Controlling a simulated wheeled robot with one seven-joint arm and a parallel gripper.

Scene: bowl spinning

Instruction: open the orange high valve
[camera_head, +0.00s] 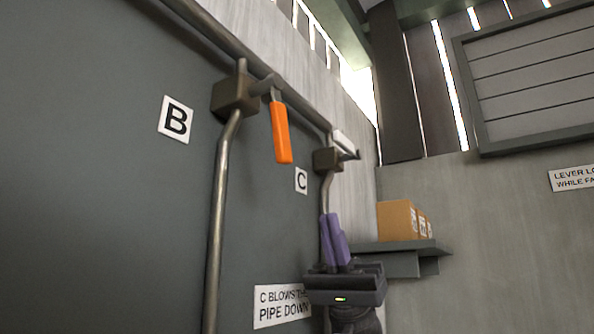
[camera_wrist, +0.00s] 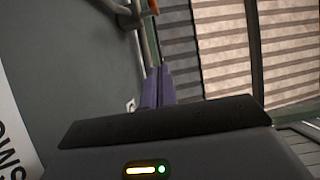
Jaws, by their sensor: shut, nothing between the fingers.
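The orange valve handle (camera_head: 281,132) hangs down from a dark valve block (camera_head: 236,95) high on the wall pipe, beside the letter B sign. In the wrist view a small orange piece (camera_wrist: 154,7) shows at the top edge, beyond the fingertips. My gripper (camera_head: 333,228) has purple fingers that are shut and empty. They point up, below and to the right of the orange handle, apart from it. In the wrist view my fingers (camera_wrist: 158,85) sit together in the middle.
A second valve block (camera_head: 327,159) with a white lever (camera_head: 345,143) is right of the orange one, above my fingers, by the letter C sign (camera_head: 301,181). A vertical pipe (camera_head: 219,220) runs down from the orange valve.

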